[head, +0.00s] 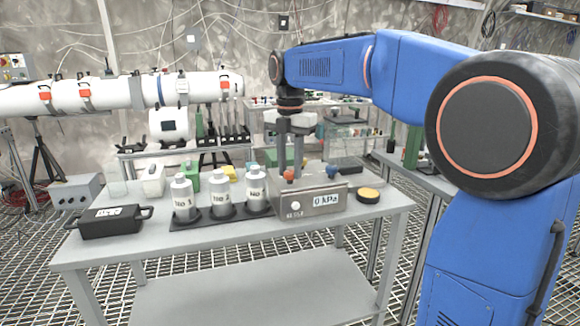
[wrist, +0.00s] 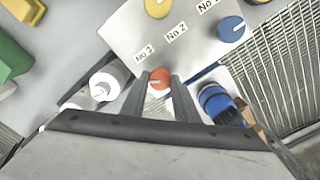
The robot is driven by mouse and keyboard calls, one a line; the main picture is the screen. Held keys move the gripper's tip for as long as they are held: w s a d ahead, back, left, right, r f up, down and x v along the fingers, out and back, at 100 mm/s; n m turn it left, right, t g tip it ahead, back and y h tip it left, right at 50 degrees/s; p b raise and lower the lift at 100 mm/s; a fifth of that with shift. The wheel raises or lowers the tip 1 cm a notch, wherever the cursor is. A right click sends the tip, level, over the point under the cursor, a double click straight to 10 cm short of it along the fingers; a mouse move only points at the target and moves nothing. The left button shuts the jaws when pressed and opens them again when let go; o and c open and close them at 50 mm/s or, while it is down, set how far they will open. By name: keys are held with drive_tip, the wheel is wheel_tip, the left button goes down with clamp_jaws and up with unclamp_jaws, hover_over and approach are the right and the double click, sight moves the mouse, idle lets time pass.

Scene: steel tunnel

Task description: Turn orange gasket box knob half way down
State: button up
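The gasket box is a light metal box (head: 312,201) on the table, with a "0 kPa" label on its front. Its orange knob (head: 288,175) is also seen in the wrist view (wrist: 160,78), beside the "No 3" label. The knob's pale pointer mark lies roughly level in that view. My gripper (head: 290,168) points straight down at the knob. In the wrist view its fingertips (wrist: 160,76) are apart, one on each side of the orange knob, with little gap. I see no clear contact.
A yellow knob (wrist: 157,8) and a blue knob (wrist: 231,29) share the panel. White bottles (head: 256,190) in a black rack stand close on the left. A yellow-topped round item (head: 368,195) lies to the right. A black case (head: 112,221) is at the table's left.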

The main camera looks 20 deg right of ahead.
idle(0.3)
drive_tip(key=m, duration=0.7)
drive_tip(key=shift+m, duration=0.3)
drive_tip(key=m, duration=0.3)
drive_tip(key=shift+m, duration=0.3)
drive_tip(key=m, duration=1)
drive_tip(key=shift+m, duration=0.4)
drive_tip(key=m, duration=0.6)
drive_tip(key=shift+m, duration=0.3)
